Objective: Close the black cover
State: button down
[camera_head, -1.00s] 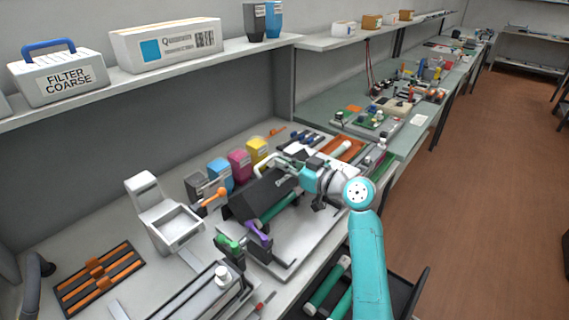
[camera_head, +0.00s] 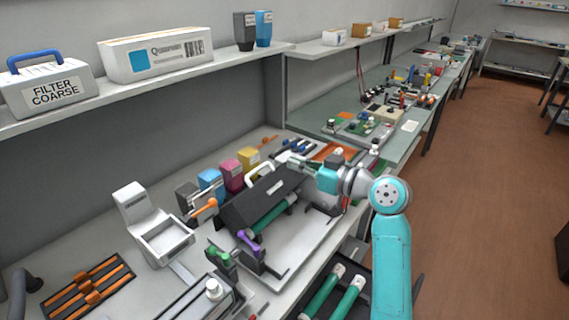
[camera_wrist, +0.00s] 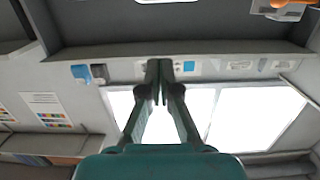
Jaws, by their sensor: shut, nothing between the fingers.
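The black cover (camera_head: 245,208) lies slanted over the cartridge device on the bench in the head view. A green roller (camera_head: 272,216) shows below its front edge, and a pale curved handle (camera_head: 259,171) stands at its back edge. I cannot tell how far the cover is from fully down. My gripper (camera_head: 292,163) is at the cover's upper right end, close to it; contact cannot be made out. In the wrist view my gripper (camera_wrist: 158,68) has its fingers together with nothing between them. The cover cannot be made out in the wrist view.
Black, blue, magenta and yellow toner bottles (camera_head: 231,175) stand behind the cover. Purple (camera_head: 249,240) and green (camera_head: 220,256) clamps are at its front left. A white stand (camera_head: 160,232) is to the left. A shelf (camera_head: 150,90) runs above the bench.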

jog(key=w+a+r+g+h, duration=0.1)
jog(key=a+r, duration=0.1)
jog(key=a, duration=0.2)
send_over(263, 167)
jog(key=a, duration=0.2)
notch_tip(263, 167, down, 3)
jog(key=shift+s+d+f+h, duration=0.15)
jog(key=shift+s+d+f, duration=0.1)
jog(key=shift+f, duration=0.25)
jog(key=shift+s+d+f+h, duration=0.15)
jog(key=shift+s+d+f, duration=0.1)
jog(key=shift+f, duration=0.2)
jog(key=shift+s+d+f, duration=0.25)
jog(key=shift+f, duration=0.35)
jog(key=shift+d+f, duration=0.1)
jog(key=shift+s+d+f+y, duration=0.2)
jog(key=shift+s+y, duration=0.05)
jog(key=shift+y, duration=0.15)
jog(key=shift+d, duration=0.1)
